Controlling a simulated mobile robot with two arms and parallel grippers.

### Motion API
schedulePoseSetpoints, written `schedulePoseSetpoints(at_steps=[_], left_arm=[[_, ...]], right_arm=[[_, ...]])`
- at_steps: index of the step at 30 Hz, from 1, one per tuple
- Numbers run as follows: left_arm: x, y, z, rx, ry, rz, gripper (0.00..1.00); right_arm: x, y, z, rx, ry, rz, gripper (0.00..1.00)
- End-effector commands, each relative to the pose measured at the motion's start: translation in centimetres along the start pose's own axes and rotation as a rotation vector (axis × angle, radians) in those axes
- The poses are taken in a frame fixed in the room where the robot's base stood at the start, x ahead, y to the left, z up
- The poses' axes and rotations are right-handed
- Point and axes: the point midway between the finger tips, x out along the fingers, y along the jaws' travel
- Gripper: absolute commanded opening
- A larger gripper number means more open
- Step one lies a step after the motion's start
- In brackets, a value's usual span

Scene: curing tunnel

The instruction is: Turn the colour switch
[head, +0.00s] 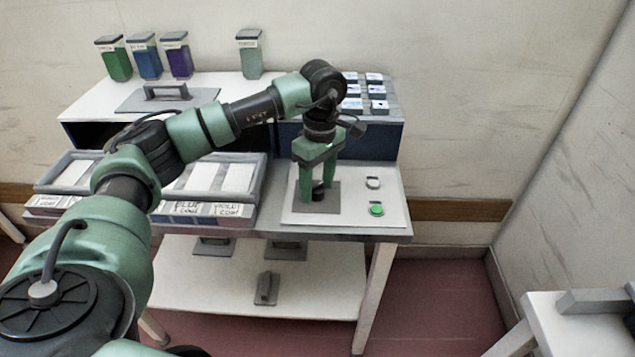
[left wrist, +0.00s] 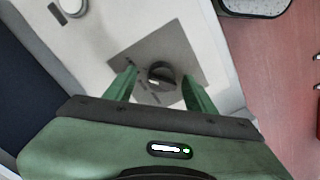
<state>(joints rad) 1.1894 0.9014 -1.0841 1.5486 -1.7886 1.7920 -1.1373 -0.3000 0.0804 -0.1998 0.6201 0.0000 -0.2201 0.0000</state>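The colour switch is a black round knob (left wrist: 162,75) on a grey square plate (left wrist: 181,48) in the left wrist view. In the head view the knob (head: 318,190) is partly hidden between the fingers over the grey plate (head: 318,207). My left gripper (head: 318,197) points down over the plate. In the left wrist view the left gripper (left wrist: 160,83) has its fingers apart, one on each side of the knob, with gaps visible. My right gripper is not in view.
A white panel (head: 392,213) carries the plate, a green button (head: 376,209) and a white button (head: 373,183). A grey tray (head: 262,182) with labelled compartments stands left. A dark blue box (head: 372,140) stands behind. Coloured containers (head: 178,58) line the back shelf.

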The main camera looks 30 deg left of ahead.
Motion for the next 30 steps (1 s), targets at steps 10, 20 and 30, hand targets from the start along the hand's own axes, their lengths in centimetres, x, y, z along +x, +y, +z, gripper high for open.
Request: schedulePoseSetpoints(at_steps=[10, 20, 30], left_arm=[[-3.5, 0.1, 0.0, 0.0, 0.0, 0.004, 0.55], [-7.6, 0.1, 0.0, 0.0, 0.0, 0.001, 0.55], [-7.8, 0.1, 0.0, 0.0, 0.0, 0.0, 0.55]], right_arm=[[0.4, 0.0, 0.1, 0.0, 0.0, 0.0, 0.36], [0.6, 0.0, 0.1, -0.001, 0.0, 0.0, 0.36], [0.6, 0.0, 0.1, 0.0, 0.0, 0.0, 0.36]])
